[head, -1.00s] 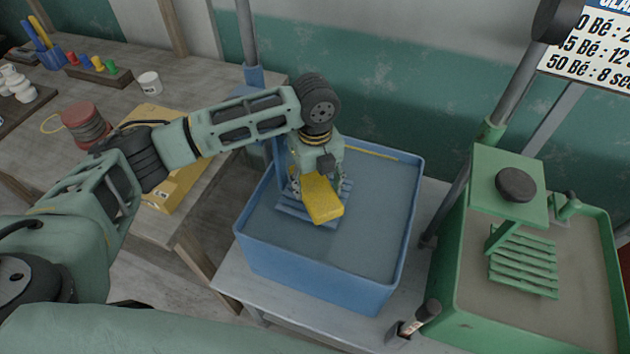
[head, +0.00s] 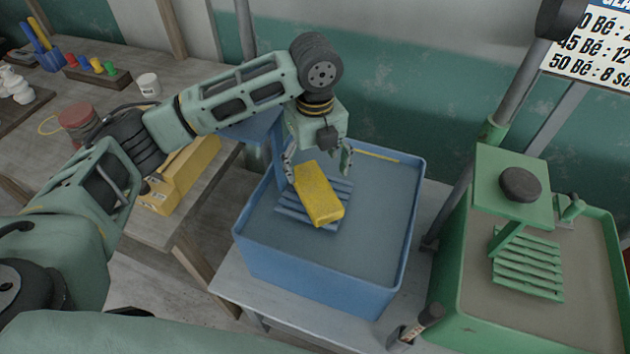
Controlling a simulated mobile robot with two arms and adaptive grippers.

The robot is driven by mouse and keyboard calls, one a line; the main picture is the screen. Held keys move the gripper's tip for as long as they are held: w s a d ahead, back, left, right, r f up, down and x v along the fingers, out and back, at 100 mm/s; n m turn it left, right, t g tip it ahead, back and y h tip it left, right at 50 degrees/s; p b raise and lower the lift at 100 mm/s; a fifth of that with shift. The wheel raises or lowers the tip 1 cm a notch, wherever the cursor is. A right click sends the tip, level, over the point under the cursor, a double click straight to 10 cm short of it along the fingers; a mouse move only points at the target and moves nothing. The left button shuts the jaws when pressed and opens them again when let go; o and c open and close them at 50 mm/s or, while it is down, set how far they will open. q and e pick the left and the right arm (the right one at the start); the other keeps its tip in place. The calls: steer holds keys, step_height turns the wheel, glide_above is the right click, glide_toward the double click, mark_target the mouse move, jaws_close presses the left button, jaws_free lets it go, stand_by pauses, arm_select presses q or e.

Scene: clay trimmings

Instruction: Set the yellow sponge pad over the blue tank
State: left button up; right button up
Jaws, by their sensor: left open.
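The yellow sponge pad (head: 319,196) lies on the blue slatted rack (head: 288,212) inside the blue tank (head: 315,286), within the tank's rim. It sits slanted across the slats and covers much of the rack. My left gripper (head: 318,165) is open, with its fingers apart around and above the far end of the pad. The wrist hides the back left part of the tank. My right gripper is not in view.
A green tank (head: 480,315) with its own slatted rack (head: 527,265) and a round black knob (head: 520,184) stands at the right. A brush (head: 425,320) is by the blue tank's front right corner. A yellow box (head: 180,178) is on the wooden table at left.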

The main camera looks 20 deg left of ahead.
mark_target(315, 187)
arm_select(q)
step_height(315, 187, up, 5)
steer(key=shift+r+b, duration=0.2)
steer(key=shift+b, duration=0.15)
stand_by(0.4)
